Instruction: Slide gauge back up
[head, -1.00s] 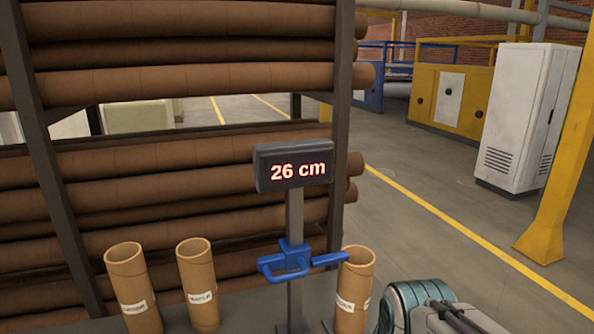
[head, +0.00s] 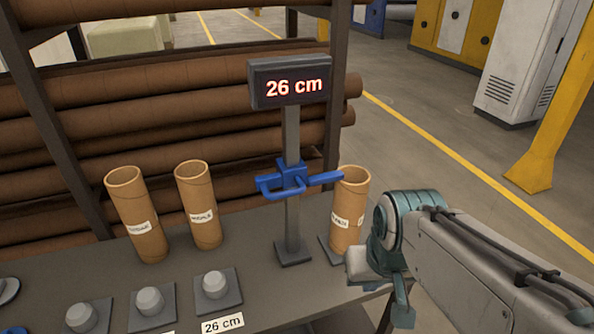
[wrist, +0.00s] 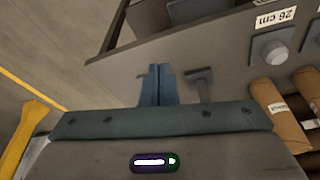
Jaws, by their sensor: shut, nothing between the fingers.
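The gauge is a grey post (head: 292,215) standing on the table, with a display (head: 290,80) on top reading "26 cm". A blue slider (head: 292,178) sits partway up the post. It has a loop handle at the left and a flat arm reaching right to the top of the right cardboard tube (head: 349,212). In the head view my gripper (head: 402,312) is low at the right of this tube, apart from the slider. In the wrist view my gripper's fingers (wrist: 157,82) are together, with nothing between them. The slider cannot be made out there.
Two cardboard tubes (head: 136,215) (head: 198,205) stand left of the post. Several grey knobs (head: 215,285) line the table's front, one with a "26 cm" label (head: 222,324). A rack of long brown tubes stands behind. Open floor lies to the right.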

